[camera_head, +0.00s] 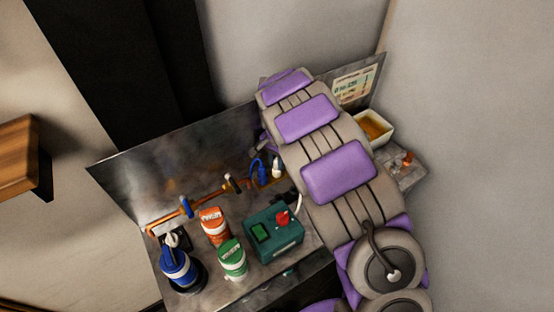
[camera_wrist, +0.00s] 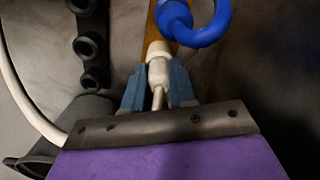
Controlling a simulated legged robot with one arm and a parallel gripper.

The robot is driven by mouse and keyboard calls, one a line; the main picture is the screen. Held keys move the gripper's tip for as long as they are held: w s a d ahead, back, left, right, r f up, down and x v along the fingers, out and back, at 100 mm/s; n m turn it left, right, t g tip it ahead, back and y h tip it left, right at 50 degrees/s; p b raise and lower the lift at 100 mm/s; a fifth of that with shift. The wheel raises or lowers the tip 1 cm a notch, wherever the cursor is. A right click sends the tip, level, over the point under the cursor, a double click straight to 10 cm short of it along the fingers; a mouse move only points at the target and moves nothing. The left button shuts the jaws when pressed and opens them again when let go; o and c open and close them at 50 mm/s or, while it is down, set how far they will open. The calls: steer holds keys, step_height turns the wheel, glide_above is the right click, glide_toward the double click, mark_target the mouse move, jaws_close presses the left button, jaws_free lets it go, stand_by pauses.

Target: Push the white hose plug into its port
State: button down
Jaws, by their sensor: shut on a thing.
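The white hose plug (camera_wrist: 158,70) is between the two blue-grey fingers of my gripper (camera_wrist: 156,88) in the wrist view. My gripper is shut on it, and the plug's white collar points up the picture, toward an orange-brown strip (camera_wrist: 152,40). The port is not clearly visible; the plug hides what is directly ahead of it, so I cannot tell whether its tip is touching or inside. In the head view my purple-and-grey arm covers most of the gripper.
A blue hose with its plug (camera_wrist: 175,18) is just ahead of the white plug. Black round fittings (camera_wrist: 90,47) stand to the left, and a white hose (camera_wrist: 22,92) curves there. The head view shows a green box (camera_head: 274,234), canisters (camera_head: 232,259) and a copper pipe (camera_head: 208,198) on the bench.

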steer(key=shift+c, duration=1.4)
jaws_free()
steer(key=shift+r, duration=0.1)
steer(key=shift+r+p, duration=1.65)
steer(key=shift+r, duration=1.9)
